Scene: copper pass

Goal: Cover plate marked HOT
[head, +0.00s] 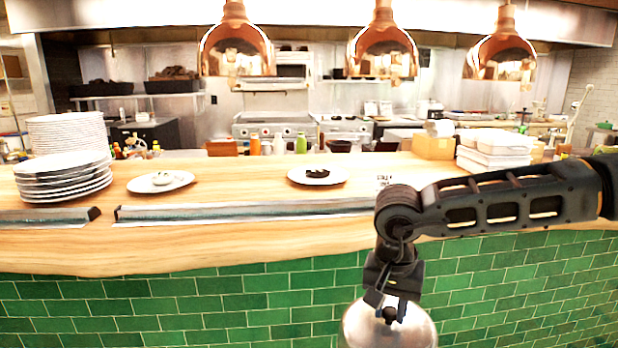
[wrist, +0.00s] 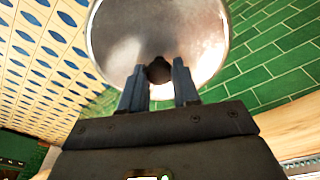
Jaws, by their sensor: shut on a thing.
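My gripper (head: 388,303) is shut on the dark knob of a shiny metal dome cover (head: 390,328). The dome hangs below the gripper, in front of the green tiled counter face and lower than the counter top. In the wrist view, the fingers (wrist: 160,88) pinch the knob and the dome (wrist: 125,38) fills the upper middle. On the counter, one plate (head: 178,184) at left holds pale food. Another plate (head: 300,178) in the middle holds dark food. A small marked card (head: 384,180) lies beside my arm; its writing is too small to read.
A tall stack of plates (head: 62,180) stands at the counter's left. White stacked containers (head: 495,150) stand at right. A raised metal rail (head: 230,211) runs along the counter's front. Copper lamps (head: 236,50) hang above. Wood between the two food plates is clear.

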